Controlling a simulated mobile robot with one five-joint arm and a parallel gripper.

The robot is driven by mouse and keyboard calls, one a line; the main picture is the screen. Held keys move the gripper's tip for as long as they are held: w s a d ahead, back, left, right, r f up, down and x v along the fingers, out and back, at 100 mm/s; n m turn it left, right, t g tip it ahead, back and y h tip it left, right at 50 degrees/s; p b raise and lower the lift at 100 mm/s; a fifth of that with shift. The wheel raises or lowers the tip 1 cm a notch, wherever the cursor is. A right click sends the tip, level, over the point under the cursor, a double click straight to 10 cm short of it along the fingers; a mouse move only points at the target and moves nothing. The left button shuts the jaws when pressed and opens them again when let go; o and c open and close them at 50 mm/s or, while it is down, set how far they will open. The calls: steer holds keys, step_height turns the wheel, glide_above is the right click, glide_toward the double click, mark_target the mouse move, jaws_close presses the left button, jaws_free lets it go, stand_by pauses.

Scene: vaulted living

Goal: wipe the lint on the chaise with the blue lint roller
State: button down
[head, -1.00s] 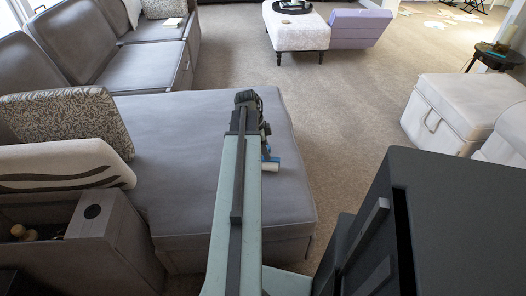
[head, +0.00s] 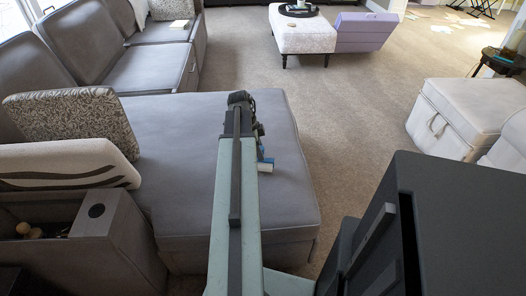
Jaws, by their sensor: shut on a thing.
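The grey chaise (head: 180,190) fills the left middle of the head view, its flat seat cushion reaching forward from the sofa. My gripper (head: 258,142) is over the right part of the chaise seat, mostly hidden behind my arm. It is shut on the blue lint roller (head: 265,165), whose pale roll and a bit of blue show just right of the arm. Whether the roll touches the cushion I cannot tell. I can make out no lint on the visible part of the seat; the area behind my arm is hidden.
A patterned cushion (head: 75,128) and a white cushion with dark stripes (head: 65,165) lean at the chaise's left side. An open console (head: 105,235) is at lower left. A pale storage ottoman (head: 465,115) stands right, with open carpet (head: 350,120) between.

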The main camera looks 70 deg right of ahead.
steer(key=shift+w+a, duration=0.25)
steer(key=shift+w, duration=0.4)
steer(key=shift+w+a, duration=0.25)
steer(key=shift+w, duration=0.45)
steer(key=shift+w+a, duration=0.25)
steer(key=shift+w, duration=0.4)
steer(key=shift+w+d+r, duration=0.1)
steer(key=shift+w+d, duration=0.1)
steer(key=shift+d, duration=0.6)
steer(key=shift+s+d, duration=0.35)
steer(key=shift+s, duration=0.6)
steer(key=shift+s+d, duration=0.3)
steer(key=shift+s, duration=0.6)
steer(key=shift+s+d, duration=1.5)
steer(key=shift+s, duration=0.15)
steer(key=shift+w+a, duration=0.5)
steer(key=shift+w, duration=0.75)
steer(key=shift+w+a, duration=0.45)
steer(key=shift+w, duration=0.85)
steer(key=shift+w+a, duration=0.5)
steer(key=shift+w, duration=0.75)
step_height(320, 180, up, 6)
steer(key=p, duration=0.6)
